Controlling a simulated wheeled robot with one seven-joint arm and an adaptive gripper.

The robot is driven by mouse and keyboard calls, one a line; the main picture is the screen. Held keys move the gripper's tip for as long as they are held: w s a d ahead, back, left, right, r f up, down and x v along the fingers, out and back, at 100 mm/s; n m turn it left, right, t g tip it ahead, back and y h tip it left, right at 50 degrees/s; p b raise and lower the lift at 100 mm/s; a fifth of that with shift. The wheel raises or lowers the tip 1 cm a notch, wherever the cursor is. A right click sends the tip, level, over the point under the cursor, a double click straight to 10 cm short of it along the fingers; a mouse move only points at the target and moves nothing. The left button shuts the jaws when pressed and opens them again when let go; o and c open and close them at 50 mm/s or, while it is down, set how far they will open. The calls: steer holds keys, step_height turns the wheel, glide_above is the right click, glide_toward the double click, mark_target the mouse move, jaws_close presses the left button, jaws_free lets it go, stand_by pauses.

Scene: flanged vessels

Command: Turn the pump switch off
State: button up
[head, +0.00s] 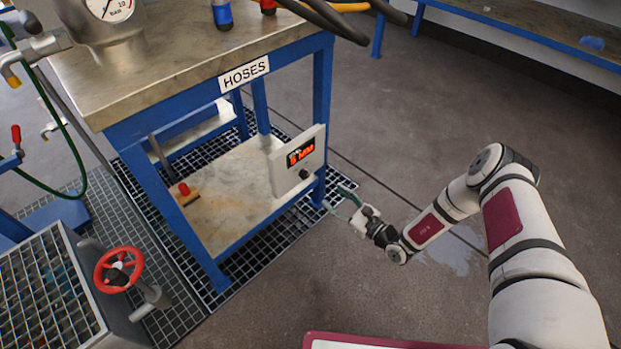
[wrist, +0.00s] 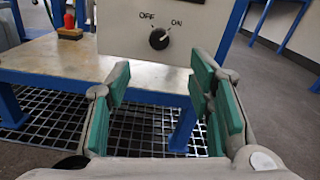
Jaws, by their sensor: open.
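The pump switch is a round black knob (wrist: 159,39) on the front of a pale box (wrist: 117,32). OFF is printed at its upper left and ON at its upper right. Its white pointer mark appears to lean up and right, towards ON. In the head view the knob (head: 304,174) sits below a lit red display on the box (head: 283,176). My gripper (head: 339,201) is open and empty, in front of and apart from the box. In the wrist view its green fingers (wrist: 160,76) stand left and right, below the knob, with nothing between them.
The box is at the right edge of the lower shelf (head: 225,205) of a blue-framed table. A blue table leg (head: 321,85) rises beside it. A red handwheel (head: 119,269) is at left. Open floor (head: 420,110) lies right.

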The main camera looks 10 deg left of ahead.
mark_target(307, 176)
steer(key=b+x, duration=0.4)
steer(key=x, duration=0.8)
steer(key=shift+w+a, duration=0.1)
steer(key=shift+a, duration=0.05)
jaws_close()
